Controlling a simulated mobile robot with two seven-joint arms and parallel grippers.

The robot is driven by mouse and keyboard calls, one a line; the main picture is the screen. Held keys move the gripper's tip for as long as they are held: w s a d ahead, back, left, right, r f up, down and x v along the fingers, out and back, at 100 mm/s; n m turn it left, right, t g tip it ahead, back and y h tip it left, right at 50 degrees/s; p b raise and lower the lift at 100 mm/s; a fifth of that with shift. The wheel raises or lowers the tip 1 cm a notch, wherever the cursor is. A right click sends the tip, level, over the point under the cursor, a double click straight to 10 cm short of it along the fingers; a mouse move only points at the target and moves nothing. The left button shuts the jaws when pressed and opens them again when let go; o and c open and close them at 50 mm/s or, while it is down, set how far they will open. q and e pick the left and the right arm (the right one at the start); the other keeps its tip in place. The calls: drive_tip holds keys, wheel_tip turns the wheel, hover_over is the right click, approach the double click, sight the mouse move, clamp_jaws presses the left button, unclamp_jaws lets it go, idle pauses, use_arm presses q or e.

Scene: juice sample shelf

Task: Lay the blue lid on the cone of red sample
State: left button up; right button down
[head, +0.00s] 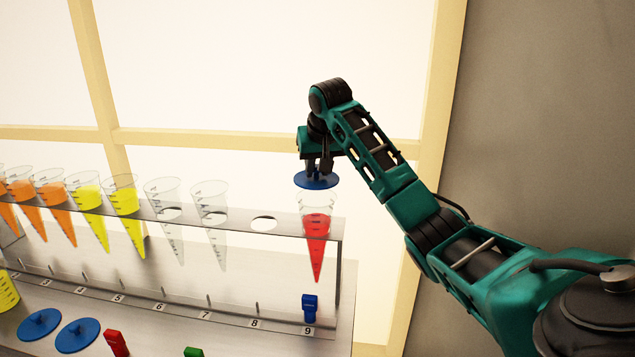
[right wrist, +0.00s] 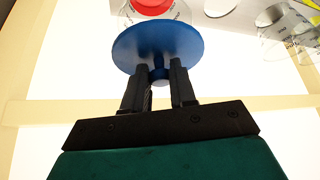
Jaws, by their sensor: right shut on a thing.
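My right gripper (head: 318,166) is shut on the small knob of a blue lid (head: 317,181). The lid is a flat disc, held roughly level just above the rim of the cone of red sample (head: 316,235). A small gap shows between lid and rim in the head view. The cone stands upright in the rack at place 9. In the right wrist view the lid (right wrist: 157,46) sits at the fingertips (right wrist: 160,74) and partly hides the cone, whose red liquid (right wrist: 151,5) shows beyond it. My left gripper is not in view.
The metal rack (head: 290,222) holds orange, yellow and empty cones left of the red one, with an empty hole (head: 263,224) beside it. Two more blue lids (head: 76,335) lie at lower left. A blue block (head: 309,307) stands below the red cone. Red and green blocks stand in front.

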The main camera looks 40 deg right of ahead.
sight(318, 180)
drive_tip(key=shift+f, duration=1.95)
drive_tip(key=shift+f, duration=0.1)
drive_tip(key=c, duration=0.9)
unclamp_jaws()
drive_tip(key=shift+f, duration=0.1)
